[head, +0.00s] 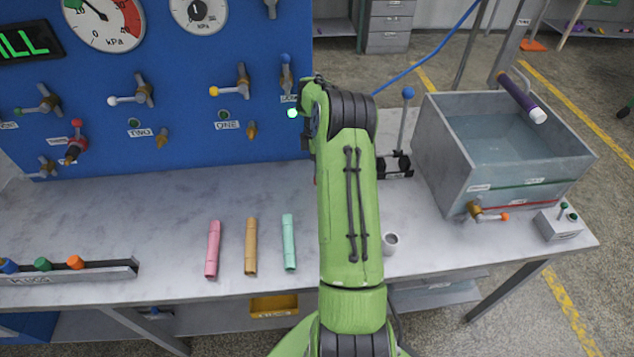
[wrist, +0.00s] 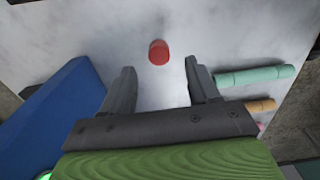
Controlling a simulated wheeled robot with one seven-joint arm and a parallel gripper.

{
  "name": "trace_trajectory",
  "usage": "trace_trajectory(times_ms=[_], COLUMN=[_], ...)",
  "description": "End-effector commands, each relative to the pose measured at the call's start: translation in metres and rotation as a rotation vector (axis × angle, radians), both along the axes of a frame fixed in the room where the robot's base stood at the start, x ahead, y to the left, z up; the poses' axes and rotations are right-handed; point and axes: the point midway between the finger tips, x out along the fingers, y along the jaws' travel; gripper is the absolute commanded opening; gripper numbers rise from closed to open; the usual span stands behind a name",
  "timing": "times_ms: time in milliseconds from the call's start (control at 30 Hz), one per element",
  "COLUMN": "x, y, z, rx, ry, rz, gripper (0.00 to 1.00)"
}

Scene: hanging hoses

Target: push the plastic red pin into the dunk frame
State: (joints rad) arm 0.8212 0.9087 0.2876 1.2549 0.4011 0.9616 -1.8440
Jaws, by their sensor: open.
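In the wrist view, a red pin (wrist: 159,52) shows as a round-topped red piece on the pale worktop. It lies just beyond the fingertips of my gripper (wrist: 160,76), roughly centred on the gap between them. My gripper is open and nothing is between its fingers. In the head view my green arm hides the gripper and nearly all of the pin. No part is labelled as the dunk frame; a grey post (head: 507,50) stands behind the water tank (head: 432,155), with a dark purple cylinder (head: 522,97) over the tank.
Pink (head: 212,248), yellow (head: 250,246) and mint (head: 289,242) sticks lie left of my arm. A small grey cup (head: 390,243) and a blue-knobbed lever (head: 405,120) stand right of it. The blue valve panel (head: 190,125) rises behind. The worktop's left middle is clear.

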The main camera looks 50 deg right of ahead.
Motion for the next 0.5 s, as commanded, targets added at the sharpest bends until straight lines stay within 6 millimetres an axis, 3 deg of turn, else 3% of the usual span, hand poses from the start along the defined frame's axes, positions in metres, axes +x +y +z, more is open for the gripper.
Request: trace_trajectory(times_ms=[333,500], x=[0.000,0.001], y=[-0.001,-0.001], z=[-0.056,-0.068], rx=[0.003,-0.001], ry=[0.001,-0.001], rz=[-0.001,0.000], gripper=[0.60,0.60])
